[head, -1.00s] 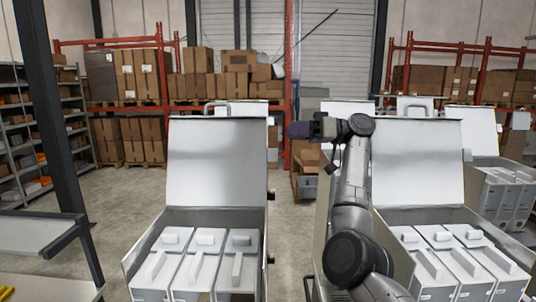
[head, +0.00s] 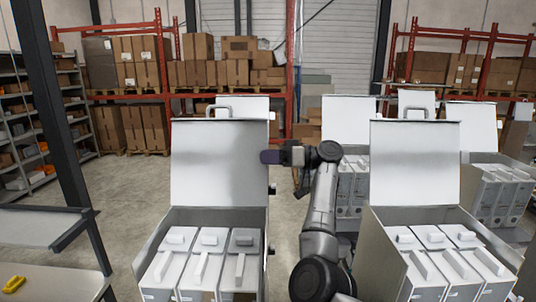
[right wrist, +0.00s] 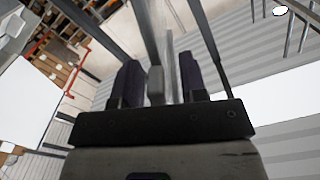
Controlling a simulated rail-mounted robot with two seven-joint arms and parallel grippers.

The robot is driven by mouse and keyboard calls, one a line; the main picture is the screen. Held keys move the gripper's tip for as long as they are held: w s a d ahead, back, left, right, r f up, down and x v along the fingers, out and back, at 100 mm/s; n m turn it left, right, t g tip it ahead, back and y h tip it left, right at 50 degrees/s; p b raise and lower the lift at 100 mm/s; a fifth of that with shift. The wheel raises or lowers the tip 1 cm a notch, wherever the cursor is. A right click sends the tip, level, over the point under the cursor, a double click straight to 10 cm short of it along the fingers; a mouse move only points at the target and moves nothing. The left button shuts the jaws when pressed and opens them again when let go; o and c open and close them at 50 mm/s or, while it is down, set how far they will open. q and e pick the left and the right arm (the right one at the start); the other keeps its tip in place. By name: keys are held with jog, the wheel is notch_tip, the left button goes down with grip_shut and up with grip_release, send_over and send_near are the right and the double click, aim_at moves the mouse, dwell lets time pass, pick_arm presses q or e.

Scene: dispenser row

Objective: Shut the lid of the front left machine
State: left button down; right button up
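The front left machine (head: 155,243) is a pale grey box with several upright compartments inside. Its lid (head: 218,165) stands open, nearly upright, with a handle (head: 217,110) at its top edge. My right gripper (head: 271,157) is at the right edge of this lid, and its dark purple fingertip overlaps that edge in the head view. The right wrist view shows its two fingers (right wrist: 161,82) apart, with a pale grey piece between them; I cannot tell what that piece is or whether the fingers touch the lid. My left gripper is out of view.
A second machine with a raised lid (head: 414,163) stands at the front right. My right arm reaches up between the two. More open machines (head: 492,185) stand behind. A grey table (head: 45,283) with a yellow item (head: 14,284) is at the lower left.

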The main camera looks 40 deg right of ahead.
jog(key=shift+a, duration=0.1)
jog(key=shift+c, duration=0.3)
grip_shut()
